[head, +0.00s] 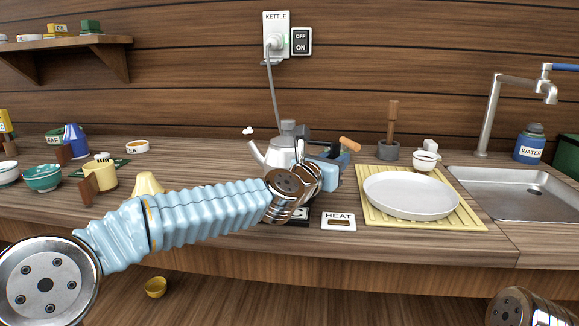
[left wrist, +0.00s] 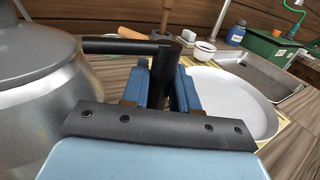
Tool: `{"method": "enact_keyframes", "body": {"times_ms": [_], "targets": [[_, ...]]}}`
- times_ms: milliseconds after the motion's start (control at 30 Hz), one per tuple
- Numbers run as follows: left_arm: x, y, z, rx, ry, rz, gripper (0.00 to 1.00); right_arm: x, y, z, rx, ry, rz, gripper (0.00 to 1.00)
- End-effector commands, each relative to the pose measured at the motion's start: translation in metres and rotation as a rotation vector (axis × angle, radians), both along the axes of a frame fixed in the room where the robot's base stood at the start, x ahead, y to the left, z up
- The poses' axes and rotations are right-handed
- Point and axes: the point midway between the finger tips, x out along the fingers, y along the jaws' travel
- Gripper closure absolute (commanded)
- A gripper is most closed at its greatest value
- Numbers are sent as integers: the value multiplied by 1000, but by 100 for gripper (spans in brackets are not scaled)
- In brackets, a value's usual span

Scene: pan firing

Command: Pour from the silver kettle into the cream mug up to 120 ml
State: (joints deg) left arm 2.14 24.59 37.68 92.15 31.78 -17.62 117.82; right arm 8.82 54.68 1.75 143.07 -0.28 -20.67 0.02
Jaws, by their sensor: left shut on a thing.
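The silver kettle (head: 279,153) stands upright near the middle of the counter, its spout to the left. It fills the left side of the left wrist view (left wrist: 35,95). My left gripper (head: 328,160) is at its right side, shut on the black kettle handle (left wrist: 165,60), with a blue finger on each side. My arm hides the kettle's lower part, so I cannot tell whether it touches its base. The cream mug (head: 103,177), with a brown handle, stands upright on the left of the counter. My right gripper is not in view.
A cream piece (head: 147,183) sits between mug and kettle, partly behind my arm. A HEAT switch (head: 338,221) is at the counter's front. A white plate (head: 410,195) on a yellow mat and a sink (head: 520,190) lie right. A yellow bowl (head: 155,287) is below the counter.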

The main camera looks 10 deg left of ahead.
Motion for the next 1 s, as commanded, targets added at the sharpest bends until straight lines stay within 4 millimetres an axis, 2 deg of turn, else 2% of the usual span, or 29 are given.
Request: {"method": "enact_keyframes", "body": {"times_ms": [667,1000], "targets": [[-1,0,33,1,-5,-1,100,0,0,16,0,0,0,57],[0,0,49,4,-3,2,100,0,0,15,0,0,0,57]]}}
